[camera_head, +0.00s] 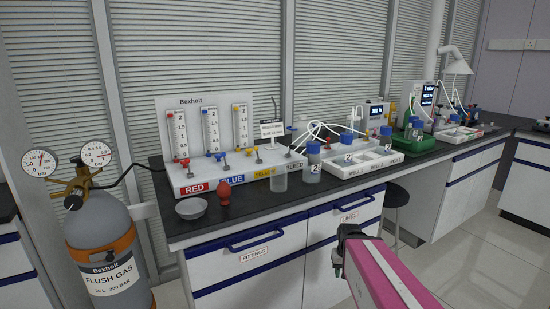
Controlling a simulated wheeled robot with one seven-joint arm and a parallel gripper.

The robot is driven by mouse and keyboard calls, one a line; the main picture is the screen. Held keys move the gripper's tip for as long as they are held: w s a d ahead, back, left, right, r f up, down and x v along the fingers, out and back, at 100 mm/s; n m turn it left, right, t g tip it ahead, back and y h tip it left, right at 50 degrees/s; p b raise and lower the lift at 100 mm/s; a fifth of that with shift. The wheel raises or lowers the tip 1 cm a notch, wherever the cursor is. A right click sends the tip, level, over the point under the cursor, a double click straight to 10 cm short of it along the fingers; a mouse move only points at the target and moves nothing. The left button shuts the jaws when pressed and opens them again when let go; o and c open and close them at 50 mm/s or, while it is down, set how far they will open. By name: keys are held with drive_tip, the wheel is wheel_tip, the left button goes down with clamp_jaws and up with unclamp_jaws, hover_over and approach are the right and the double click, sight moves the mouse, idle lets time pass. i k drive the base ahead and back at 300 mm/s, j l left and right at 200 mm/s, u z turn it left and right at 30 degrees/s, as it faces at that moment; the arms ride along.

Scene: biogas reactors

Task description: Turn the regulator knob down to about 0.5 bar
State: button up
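The grey gas cylinder (101,235), labelled FLUSH GAS, stands at the left with an orange band around it. A brass regulator (80,181) sits on its top with two round gauges. The left gauge (39,162) and the right gauge (96,154) have white faces; the right needle is too small to read surely. A dark round part, which looks like the regulator knob (72,202), shows at the front of the brass body. My gripper (340,262) is at lower centre-right, far from the regulator. I cannot tell whether its fingers are open, and nothing is visible in it.
A dark-topped bench (240,205) runs to the right of the cylinder. It bears a white flowmeter panel (190,112), a bowl (191,208), a red bulb-shaped object (224,194) and blue-capped bottles. A black hose links regulator and panel. A stool (397,195) stands by the bench.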

sight(73, 202)
drive_tip(key=i+l+u, duration=0.1)
drive_tip(key=l+u, duration=0.2)
drive_tip(key=u, duration=0.15)
drive_tip(key=i+l+u, duration=0.1)
drive_tip(key=l+u, duration=0.2)
drive_tip(key=u, duration=0.15)
drive_tip(key=l+u, duration=0.7)
drive_tip(key=u, duration=0.2)
drive_tip(key=j+u, duration=0.3)
drive_tip(key=i+j+u, duration=0.15)
drive_tip(key=j, duration=0.3)
drive_tip(key=i+j+u, duration=0.1)
drive_tip(key=i+j, duration=0.2)
drive_tip(key=j, duration=0.1)
